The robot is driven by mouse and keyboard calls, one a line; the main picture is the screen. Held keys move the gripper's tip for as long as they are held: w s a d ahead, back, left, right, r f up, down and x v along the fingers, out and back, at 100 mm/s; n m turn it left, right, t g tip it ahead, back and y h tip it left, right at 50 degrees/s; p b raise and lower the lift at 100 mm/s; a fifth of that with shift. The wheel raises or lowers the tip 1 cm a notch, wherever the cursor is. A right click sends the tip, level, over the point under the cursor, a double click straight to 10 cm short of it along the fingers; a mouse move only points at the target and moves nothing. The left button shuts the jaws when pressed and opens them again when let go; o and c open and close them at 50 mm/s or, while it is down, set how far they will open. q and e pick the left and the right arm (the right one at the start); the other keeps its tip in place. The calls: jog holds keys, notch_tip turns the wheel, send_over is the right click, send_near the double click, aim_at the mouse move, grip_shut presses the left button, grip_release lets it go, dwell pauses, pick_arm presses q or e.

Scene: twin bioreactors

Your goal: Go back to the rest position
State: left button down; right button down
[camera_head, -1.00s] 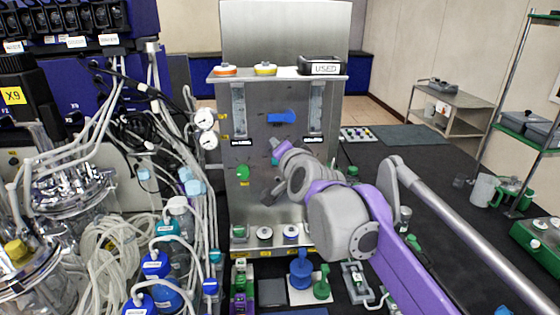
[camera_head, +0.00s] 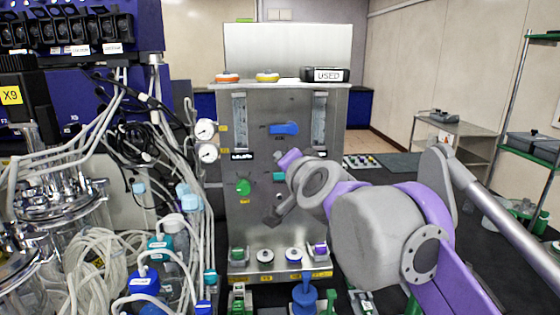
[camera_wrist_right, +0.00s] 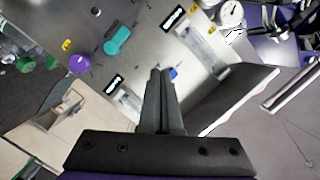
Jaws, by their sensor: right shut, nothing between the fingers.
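My right gripper (camera_head: 274,215) is in front of the grey metal panel (camera_head: 262,225) in the head view, with its purple and grey arm coming in from the right. In the right wrist view its two dark fingers (camera_wrist_right: 161,75) are pressed together with nothing between them. The panel behind carries a blue handle (camera_head: 284,128), a green knob (camera_head: 243,186) and a teal part (camera_head: 279,177). The teal part also shows in the wrist view (camera_wrist_right: 117,39). I cannot tell the exact gap between the fingers and the panel. My left gripper is not in view.
Bioreactor vessels, coiled tubes (camera_head: 95,262) and blue-capped bottles (camera_head: 144,283) crowd the left. A black box marked USED (camera_head: 325,75) sits on the panel's top shelf. A blue stand (camera_head: 304,296) is below the panel. A green-shelved rack (camera_head: 530,152) stands at the right.

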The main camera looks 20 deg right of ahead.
jog(key=s+f+n+g+p, duration=0.2)
jog(key=s+f+n+g, duration=0.1)
jog(key=s+f, duration=0.6)
jog(key=s+f+n+g+p, duration=0.3)
jog(key=s+f, duration=0.6)
jog(key=f, duration=0.7)
jog(key=s+f+n+g+p, duration=0.2)
jog(key=s+f+n+g, duration=0.2)
jog(key=s+f, duration=0.5)
jog(key=shift+s+d+f+g+p, duration=0.1)
jog(key=shift+d+f+g, duration=0.05)
jog(key=shift+f, duration=0.6)
jog(key=shift+s+d+f+g+p, duration=0.1)
jog(key=shift+s+f, duration=0.05)
jog(key=shift+f, duration=0.65)
jog(key=shift+s+d+f+g+p, duration=0.1)
jog(key=shift+d+f+g, duration=0.05)
jog(key=shift+f, duration=0.6)
